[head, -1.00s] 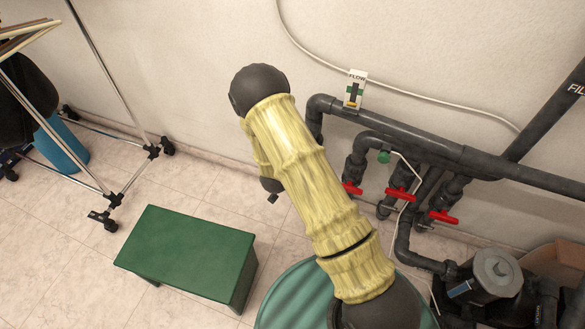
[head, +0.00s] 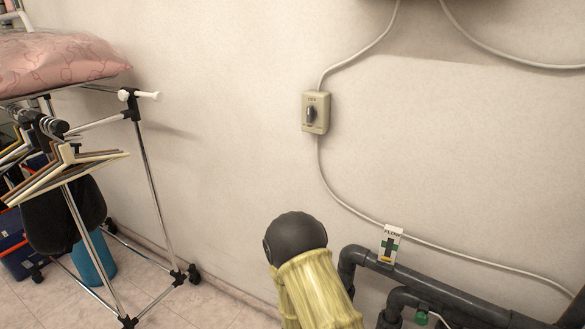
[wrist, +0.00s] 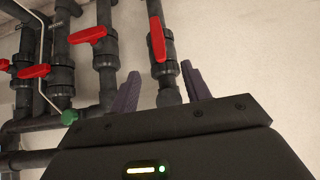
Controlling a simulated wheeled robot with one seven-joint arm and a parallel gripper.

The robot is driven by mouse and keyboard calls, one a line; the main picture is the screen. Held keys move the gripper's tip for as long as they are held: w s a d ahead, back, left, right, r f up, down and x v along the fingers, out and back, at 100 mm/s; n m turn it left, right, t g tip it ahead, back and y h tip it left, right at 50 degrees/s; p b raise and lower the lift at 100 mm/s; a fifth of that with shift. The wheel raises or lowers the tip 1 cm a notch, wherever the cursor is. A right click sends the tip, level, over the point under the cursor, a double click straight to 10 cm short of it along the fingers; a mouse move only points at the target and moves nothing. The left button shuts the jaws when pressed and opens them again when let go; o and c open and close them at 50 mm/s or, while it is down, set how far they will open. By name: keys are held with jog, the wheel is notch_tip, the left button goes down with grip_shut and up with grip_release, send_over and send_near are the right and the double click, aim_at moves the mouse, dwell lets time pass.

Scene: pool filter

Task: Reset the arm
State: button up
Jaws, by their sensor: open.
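My gripper (wrist: 158,88) shows in the wrist view with its two dark purple fingers apart and nothing between them. It points toward the pipes, with a vertical dark pipe and a red valve handle (wrist: 157,38) seen beyond the gap. I cannot tell how far the fingers are from the pipe. In the head view my arm, in a yellow cover with a dark rounded joint, rises from the bottom edge in front of the wall. My gripper is out of the head view.
Dark pipes (head: 440,303) run along the wall at the lower right, with a FLOW gauge (head: 390,244) above. A beige switch box (head: 315,113) is on the wall. A wheeled clothes rack (head: 150,185) with hangers, a pink cushion (head: 60,65) and a blue bin (head: 95,258) stand at left.

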jog(key=s+d+r+n+g+y, duration=0.1)
jog(key=s+r+n+g+y, duration=0.1)
jog(key=s+r, duration=0.5)
jog(key=s+d+r+n+g+y, duration=0.1)
jog(key=s+r+n+y, duration=0.15)
jog(key=r, duration=0.85)
jog(key=s+d+r+n+g, duration=0.1)
jog(key=s+d+r, duration=0.15)
jog(key=s, duration=0.25)
jog(key=s+d+r+g, duration=0.1)
jog(key=s+d+r, duration=0.1)
jog(key=s+r, duration=0.15)
jog(key=w+p+v, duration=0.2)
jog(key=p+v, duration=0.9)
jog(key=p, duration=0.1)
jog(key=w+r+p+v, duration=0.1)
jog(key=w+p+v, duration=0.2)
jog(key=p+v, duration=0.8)
jog(key=shift+s+a+r+p, duration=0.3)
jog(key=shift+a+r+p, duration=0.1)
jog(key=shift+a+p, duration=0.15)
